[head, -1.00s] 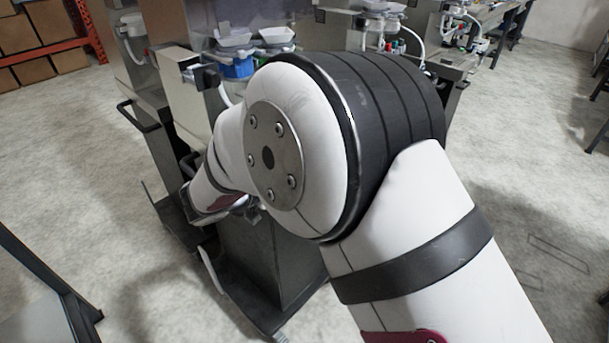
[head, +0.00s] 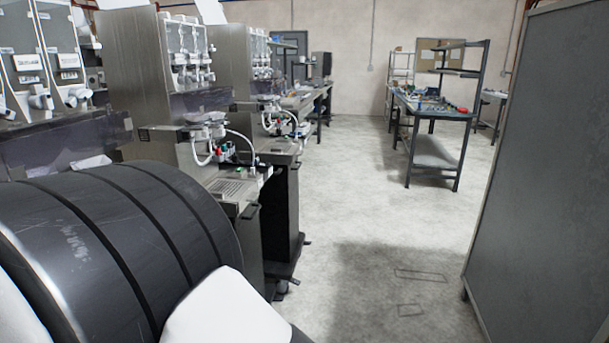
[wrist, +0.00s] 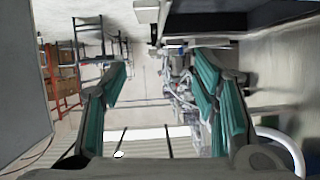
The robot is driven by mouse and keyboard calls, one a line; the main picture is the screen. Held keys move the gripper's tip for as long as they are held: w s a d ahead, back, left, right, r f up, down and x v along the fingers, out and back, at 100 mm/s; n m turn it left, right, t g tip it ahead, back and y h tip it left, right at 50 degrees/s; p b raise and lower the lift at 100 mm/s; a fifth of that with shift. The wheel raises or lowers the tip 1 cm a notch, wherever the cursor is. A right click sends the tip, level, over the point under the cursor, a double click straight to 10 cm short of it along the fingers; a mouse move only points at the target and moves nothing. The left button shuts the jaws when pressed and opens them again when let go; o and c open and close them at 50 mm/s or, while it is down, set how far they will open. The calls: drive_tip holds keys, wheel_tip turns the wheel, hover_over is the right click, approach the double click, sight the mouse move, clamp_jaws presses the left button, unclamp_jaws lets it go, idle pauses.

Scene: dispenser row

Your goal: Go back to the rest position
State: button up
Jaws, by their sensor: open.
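My gripper (wrist: 160,100) shows in the wrist view with its two teal-padded fingers spread wide apart. In the head view my gripper is out of sight, and only a black and white part of my arm fills the lower left corner.
A row of steel dispenser machines (head: 150,75) runs along the left. A tall grey cabinet (head: 550,170) stands close on the right. A workbench (head: 437,112) is farther back. The pale floor (head: 370,215) between them is clear. An orange rack (wrist: 62,82) shows in the wrist view.

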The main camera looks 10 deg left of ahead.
drive_tip(key=w+d+r+y, duration=0.4)
drive_tip(key=w+r+y, duration=0.1)
drive_tip(key=w+r, duration=0.95)
drive_tip(key=d+r+n+g+y+p, duration=0.2)
drive_tip(key=d+r+n+y, duration=0.1)
drive_tip(key=d+r, duration=0.85)
drive_tip(key=s+d+f+n+g+h, duration=0.1)
drive_tip(key=s+d, duration=0.3)
drive_tip(key=d, duration=0.6)
drive_tip(key=s+d+f+g+h, duration=0.1)
drive_tip(key=s+d+g, duration=0.15)
drive_tip(key=d, duration=0.75)
drive_tip(key=s+d+f+m+g+h, duration=0.1)
drive_tip(key=s+d+f+g+h, duration=0.1)
drive_tip(key=s+d, duration=0.8)
drive_tip(key=s+d+f+m+g+h+p, duration=0.1)
drive_tip(key=s+d+f+m+h, duration=0.1)
drive_tip(key=s+d+f, duration=0.4)
drive_tip(key=s+d+h, duration=0.1)
drive_tip(key=s+d, duration=0.3)
drive_tip(key=d, duration=0.1)
drive_tip(key=shift+s+d+g+h, duration=0.15)
drive_tip(key=shift+s+g+h, duration=0.05)
drive_tip(key=shift+g+h, duration=0.2)
